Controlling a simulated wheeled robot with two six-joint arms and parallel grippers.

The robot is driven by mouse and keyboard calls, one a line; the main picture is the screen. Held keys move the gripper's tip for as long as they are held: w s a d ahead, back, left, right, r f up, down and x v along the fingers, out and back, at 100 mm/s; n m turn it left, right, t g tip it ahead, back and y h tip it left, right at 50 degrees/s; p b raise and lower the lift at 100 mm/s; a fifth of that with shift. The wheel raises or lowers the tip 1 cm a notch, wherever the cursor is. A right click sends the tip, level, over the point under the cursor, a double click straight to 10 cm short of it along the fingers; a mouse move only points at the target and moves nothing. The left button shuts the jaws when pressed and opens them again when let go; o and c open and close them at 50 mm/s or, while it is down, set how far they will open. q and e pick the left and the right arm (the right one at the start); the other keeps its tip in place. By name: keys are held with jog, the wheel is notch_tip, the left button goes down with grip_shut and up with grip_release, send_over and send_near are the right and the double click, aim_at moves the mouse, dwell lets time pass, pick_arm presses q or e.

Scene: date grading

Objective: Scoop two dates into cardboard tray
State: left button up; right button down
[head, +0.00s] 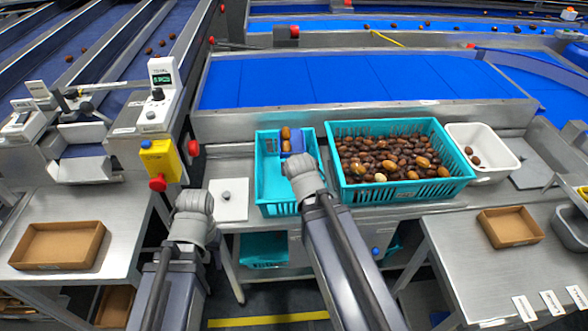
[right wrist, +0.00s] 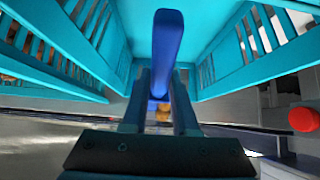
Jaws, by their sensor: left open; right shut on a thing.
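My right gripper (right wrist: 166,92) is shut on the handle of a blue scoop (right wrist: 167,45), inside the small teal crate (head: 266,208). In the head view the scoop (head: 298,141) shows partly behind my right wrist. Brown dates (head: 286,133) show at the scoop, near the crate's far side; I cannot tell whether they lie in it. My left gripper (head: 195,202) is open and empty, left of the crate; its fingers are mostly hidden. One cardboard tray (head: 85,263) lies empty on the left table, another (head: 515,243) on the right table.
A large teal crate (head: 409,192) full of dates stands right of the small one. A white bin (head: 507,150) with a few dates is beyond it. A white plate (head: 229,209) lies left of the small crate. A yellow box with red buttons (head: 160,160) stands further left.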

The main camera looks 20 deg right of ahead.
pick_arm(q)
jog(key=shift+s+a+r+p, duration=0.1)
jog(key=shift+s+r+p, duration=0.05)
jog(key=shift+r+p, duration=0.35)
pick_arm(e)
jog(key=shift+r, duration=0.7)
pick_arm(q)
jog(key=shift+r, duration=0.1)
pick_arm(e)
jog(key=shift+r, duration=0.1)
